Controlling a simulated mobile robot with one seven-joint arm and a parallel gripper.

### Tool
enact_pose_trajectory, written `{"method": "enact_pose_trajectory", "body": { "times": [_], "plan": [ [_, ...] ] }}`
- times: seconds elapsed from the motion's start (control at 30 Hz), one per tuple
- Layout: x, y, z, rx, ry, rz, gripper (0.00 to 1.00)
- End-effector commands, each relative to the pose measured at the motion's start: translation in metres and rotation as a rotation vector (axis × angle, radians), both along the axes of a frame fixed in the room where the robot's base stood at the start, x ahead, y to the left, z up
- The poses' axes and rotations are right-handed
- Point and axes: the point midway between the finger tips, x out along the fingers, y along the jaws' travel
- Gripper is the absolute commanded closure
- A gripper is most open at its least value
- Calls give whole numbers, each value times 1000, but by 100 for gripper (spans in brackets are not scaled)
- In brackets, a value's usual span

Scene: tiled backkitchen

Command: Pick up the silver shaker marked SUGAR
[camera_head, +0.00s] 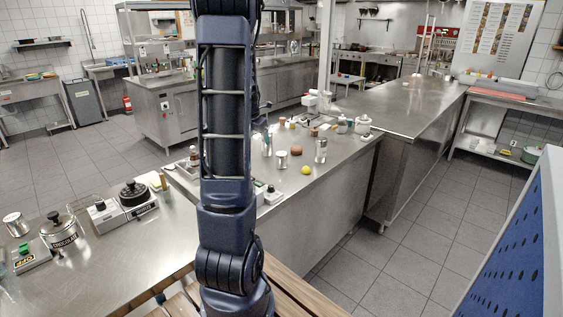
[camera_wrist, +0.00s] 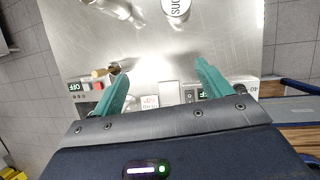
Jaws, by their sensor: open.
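The shaker marked SUGAR (camera_wrist: 176,9) shows at the top edge of the wrist view, cut off by the frame, with dark letters on a pale face. It stands on the steel counter, beyond my fingertips and apart from them. My gripper (camera_wrist: 160,70) is open, with two teal fingers spread wide and nothing between them but counter and small items below. In the head view my arm hides most of the gripper. Two silver containers stand on the middle counter there, a short one (camera_head: 281,159) and a tall one (camera_head: 321,150); I cannot read a SUGAR mark on either.
A switch box marked OFF (camera_wrist: 78,87) and other small boxes lie near the fingers. A shiny metal item (camera_wrist: 112,8) is at the upper left of the wrist view. A yellow ball (camera_head: 306,170) sits near the counter's front edge. The counter centre is mostly bare.

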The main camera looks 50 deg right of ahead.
Motion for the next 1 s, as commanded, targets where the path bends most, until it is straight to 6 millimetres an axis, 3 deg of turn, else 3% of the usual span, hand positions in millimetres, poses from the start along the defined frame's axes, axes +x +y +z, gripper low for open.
{"method": "enact_pose_trajectory", "body": {
  "times": [0.1,0.3,0.57,1.0],
  "plan": [
    [-14,-42,-25,-7,49,97,22],
    [-31,-83,-49,-20,99,223,22],
    [-33,-96,-63,-24,112,258,22],
    [-27,-112,-107,-24,113,258,22]
  ]
}}
